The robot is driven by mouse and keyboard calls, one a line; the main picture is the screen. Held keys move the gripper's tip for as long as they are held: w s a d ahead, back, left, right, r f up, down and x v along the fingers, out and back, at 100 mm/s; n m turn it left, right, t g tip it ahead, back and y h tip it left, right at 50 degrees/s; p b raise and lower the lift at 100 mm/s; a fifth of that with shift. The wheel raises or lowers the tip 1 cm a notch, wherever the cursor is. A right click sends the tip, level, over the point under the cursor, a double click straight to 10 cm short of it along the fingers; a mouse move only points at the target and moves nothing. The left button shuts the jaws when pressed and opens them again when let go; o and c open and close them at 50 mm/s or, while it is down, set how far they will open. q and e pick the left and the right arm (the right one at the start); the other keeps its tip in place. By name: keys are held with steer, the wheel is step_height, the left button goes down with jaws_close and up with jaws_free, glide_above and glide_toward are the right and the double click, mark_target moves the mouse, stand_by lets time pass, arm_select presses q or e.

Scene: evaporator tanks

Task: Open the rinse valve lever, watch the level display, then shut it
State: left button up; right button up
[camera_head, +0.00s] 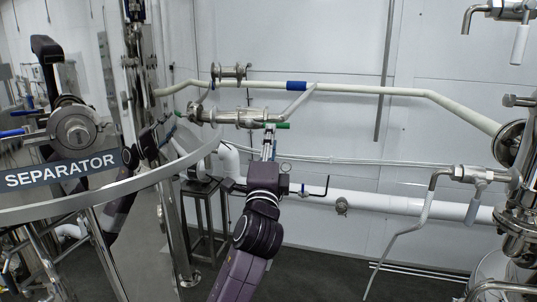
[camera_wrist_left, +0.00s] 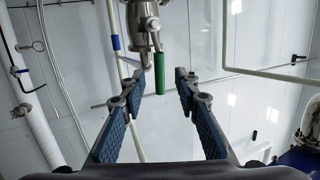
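A valve lever with a green grip (camera_head: 282,126) sticks out from a steel valve body (camera_head: 240,117) on the pipework at the wall. In the left wrist view the green grip (camera_wrist_left: 160,73) hangs down from the valve (camera_wrist_left: 143,22). My left gripper (camera_head: 268,142) is just below the lever in the head view. Its two blue-padded fingers (camera_wrist_left: 158,88) are open, with the green grip showing in the gap between their tips; no contact is visible. I cannot tell which lever is the rinse valve, and I can make out no level display. My right gripper is not in view.
A shiny tank with a SEPARATOR label (camera_head: 62,171) stands at the left, its curved rim close to my left arm. A cream pipe with a blue band (camera_head: 296,85) runs above the valve. A thick white pipe (camera_head: 385,201) runs below. Steel fittings (camera_head: 512,222) stand at the right.

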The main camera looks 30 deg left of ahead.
arm_select(q)
steer(key=v, duration=0.5)
steer(key=shift+s, duration=0.2)
steer(key=shift+w+f, duration=0.1)
steer(key=shift+f, duration=0.05)
